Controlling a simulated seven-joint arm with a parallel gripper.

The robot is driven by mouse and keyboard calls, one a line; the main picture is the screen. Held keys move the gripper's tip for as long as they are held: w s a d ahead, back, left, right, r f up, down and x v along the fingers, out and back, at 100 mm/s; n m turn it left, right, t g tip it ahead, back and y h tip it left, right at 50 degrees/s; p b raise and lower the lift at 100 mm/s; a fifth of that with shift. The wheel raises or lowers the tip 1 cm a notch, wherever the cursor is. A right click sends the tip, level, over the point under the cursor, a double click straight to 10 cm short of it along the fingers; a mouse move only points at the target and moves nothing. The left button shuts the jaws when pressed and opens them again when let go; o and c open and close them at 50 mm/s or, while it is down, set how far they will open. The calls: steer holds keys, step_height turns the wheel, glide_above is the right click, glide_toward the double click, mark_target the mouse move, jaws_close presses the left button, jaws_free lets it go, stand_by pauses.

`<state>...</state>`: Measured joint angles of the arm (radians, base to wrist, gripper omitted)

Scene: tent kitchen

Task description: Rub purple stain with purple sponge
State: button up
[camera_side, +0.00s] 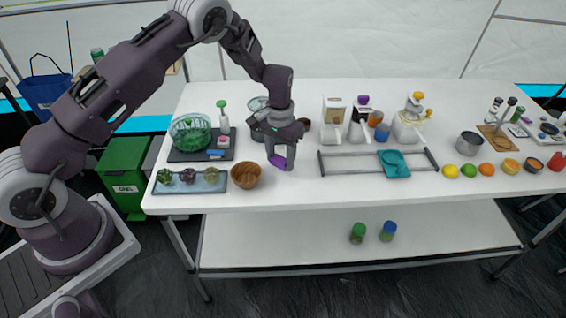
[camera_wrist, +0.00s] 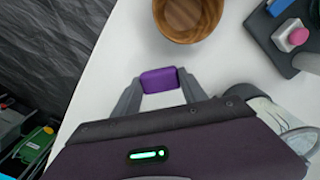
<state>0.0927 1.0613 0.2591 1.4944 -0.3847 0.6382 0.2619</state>
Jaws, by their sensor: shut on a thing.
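A purple sponge (camera_wrist: 161,80) is held between the two fingertips of my gripper (camera_wrist: 160,84) in the wrist view. In the side view the sponge (camera_side: 278,162) shows at the fingertips of my gripper (camera_side: 280,159), which points down at the white table (camera_side: 300,193). The sponge is at or very near the table top; I cannot tell if it touches. No purple stain is visible in either view; it may be hidden under the sponge or gripper.
A wooden bowl (camera_side: 246,176) stands just left of my gripper, beside a tray (camera_side: 160,188) of small plants. A dark mat (camera_side: 182,156) with a green basket (camera_side: 190,133) lies behind. A metal rack (camera_side: 345,163) with a teal cloth (camera_side: 396,163) is to the right. The front table edge is close.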

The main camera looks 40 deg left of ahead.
steer(key=shift+r, duration=2.55)
